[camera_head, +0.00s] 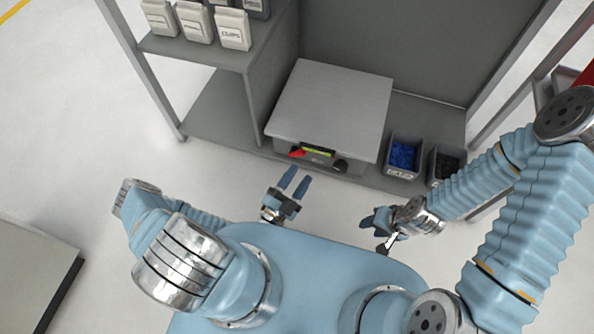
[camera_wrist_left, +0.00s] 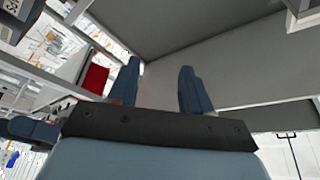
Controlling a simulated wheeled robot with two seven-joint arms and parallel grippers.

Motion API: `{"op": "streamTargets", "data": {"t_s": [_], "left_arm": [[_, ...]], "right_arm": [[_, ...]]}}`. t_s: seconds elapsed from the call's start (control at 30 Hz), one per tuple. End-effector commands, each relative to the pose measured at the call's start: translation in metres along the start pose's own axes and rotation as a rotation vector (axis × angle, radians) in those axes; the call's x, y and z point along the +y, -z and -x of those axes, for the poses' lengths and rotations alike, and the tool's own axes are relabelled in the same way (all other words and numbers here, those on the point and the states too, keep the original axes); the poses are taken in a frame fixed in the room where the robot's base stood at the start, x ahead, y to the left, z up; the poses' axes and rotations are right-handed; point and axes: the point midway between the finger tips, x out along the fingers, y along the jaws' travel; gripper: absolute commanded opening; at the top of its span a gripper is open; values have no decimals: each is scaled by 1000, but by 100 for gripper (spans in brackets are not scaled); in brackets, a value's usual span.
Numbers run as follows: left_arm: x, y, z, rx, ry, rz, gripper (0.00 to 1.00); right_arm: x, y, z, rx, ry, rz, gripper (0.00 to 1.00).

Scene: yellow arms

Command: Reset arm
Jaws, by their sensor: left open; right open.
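My left gripper (camera_head: 294,181) is open and empty in the head view, above the floor just in front of the bench. Its two blue fingers point toward the bench and stand apart. In the left wrist view the same fingers (camera_wrist_left: 158,88) are spread with nothing between them. My right gripper (camera_head: 372,222) is to the right and lower in the head view, near the front of my body. It shows from the side, with its fingers pointing left, and holds nothing that I can see.
A grey bench (camera_head: 222,106) carries a scale (camera_head: 334,104) with a flat grey top. A blue-filled bin (camera_head: 403,157) and a dark-filled bin (camera_head: 442,166) stand right of it. White containers (camera_head: 234,29) sit on the upper left shelf. Floor is clear between bench and body.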

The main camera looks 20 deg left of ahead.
Motion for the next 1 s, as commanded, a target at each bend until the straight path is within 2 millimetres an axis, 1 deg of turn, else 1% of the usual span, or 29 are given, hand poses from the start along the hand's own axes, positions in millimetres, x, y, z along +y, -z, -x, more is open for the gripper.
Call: {"op": "streamTargets", "data": {"t_s": [0.47, 0.53, 0.57, 0.6, 0.67, 0.7, 0.73, 0.77, 0.8, 0.83, 0.87, 0.9, 0.93, 0.97, 1.0], "left_arm": [[0, 0, 0, 3, -2, -2, 49], [2, 8, -1, 45, -26, -26, 49], [4, 15, -2, 86, -49, -49, 49], [9, 29, -2, 164, -90, -97, 49], [20, 59, 3, 348, -178, -212, 49], [30, 83, 13, 519, -248, -319, 49], [39, 102, 26, 677, -301, -423, 49], [48, 117, 43, 859, -350, -545, 49], [60, 130, 73, 1133, -401, -731, 49], [66, 132, 96, 1344, -418, -877, 49], [70, 126, 117, 1554, -416, -1023, 49], [72, 111, 140, 1828, -381, -1212, 49], [70, 95, 151, 2025, -330, -1349, 49], [68, 78, 158, 2213, -259, -1477, 49], [62, 56, 158, 2443, -139, -1635, 49]], "right_arm": [[0, 0, 0, 0, 0, 0, 43], [0, 0, 0, 1, 0, 0, 43], [0, 1, 1, 1, -1, -1, 43], [-1, 1, 2, 2, -1, -2, 43], [-1, 2, 4, 4, -3, -4, 43], [-2, 3, 5, 6, -4, -5, 43], [-2, 4, 7, 8, -6, -6, 43], [-3, 5, 8, 9, -7, -7, 43], [-4, 7, 11, 12, -9, -11, 43], [-4, 8, 12, 14, -11, -15, 43], [-5, 9, 14, 15, -12, -17, 43], [-5, 9, 16, 16, -13, -17, 43], [-6, 9, 16, 15, -13, -17, 43], [-6, 8, 16, 12, -12, -16, 43], [-6, 6, 16, 9, -9, -14, 43]]}}
